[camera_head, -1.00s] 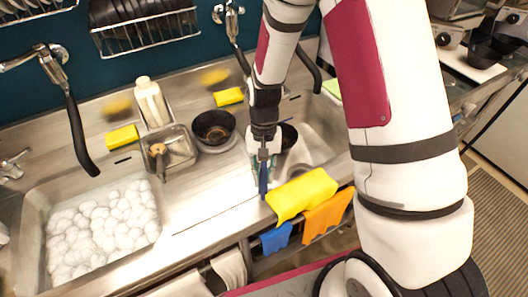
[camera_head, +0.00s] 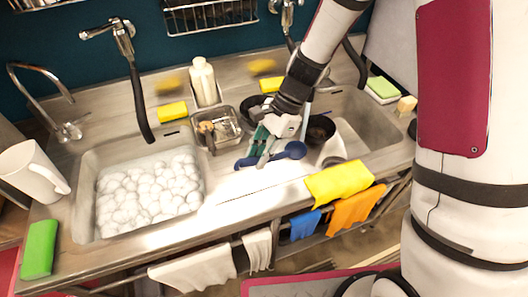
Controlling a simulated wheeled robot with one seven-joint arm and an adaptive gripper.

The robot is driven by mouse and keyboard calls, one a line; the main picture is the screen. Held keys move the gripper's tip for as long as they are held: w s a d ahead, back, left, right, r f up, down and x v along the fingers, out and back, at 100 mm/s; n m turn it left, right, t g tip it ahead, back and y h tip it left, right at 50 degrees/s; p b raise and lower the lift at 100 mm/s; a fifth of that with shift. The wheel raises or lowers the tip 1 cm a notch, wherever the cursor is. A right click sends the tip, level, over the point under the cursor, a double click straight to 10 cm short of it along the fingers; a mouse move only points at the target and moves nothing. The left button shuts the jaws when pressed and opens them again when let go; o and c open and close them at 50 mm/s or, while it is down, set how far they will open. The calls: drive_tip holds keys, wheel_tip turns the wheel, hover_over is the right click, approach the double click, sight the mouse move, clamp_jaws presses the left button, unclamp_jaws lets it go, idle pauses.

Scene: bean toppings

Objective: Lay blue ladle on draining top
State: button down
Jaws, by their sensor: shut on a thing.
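The blue ladle (camera_head: 295,150) lies roughly level, low over the bare metal draining top (camera_head: 235,187) between the two sinks. Its round end points right and its handle end points left. My gripper (camera_head: 262,153) reaches down from the upper right and is shut on the ladle along its handle. The fingers hide part of the handle. I cannot tell whether the ladle touches the metal.
A dark bowl (camera_head: 321,129) stands close right of the ladle. A yellow cloth (camera_head: 338,182) hangs at the front edge. A small metal container (camera_head: 226,126) stands behind.

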drive_tip(key=shift+f+b, duration=1.25)
drive_tip(key=shift+f, duration=2.5)
drive_tip(key=c, duration=1.4)
unclamp_jaws()
drive_tip(key=shift+o, duration=0.2)
drive_tip(key=v, duration=1.1)
drive_tip(key=shift+r, duration=0.2)
drive_tip(key=shift+w+d+r, duration=0.1)
drive_tip(key=shift+d+r, duration=0.1)
drive_tip(key=shift+r, duration=0.05)
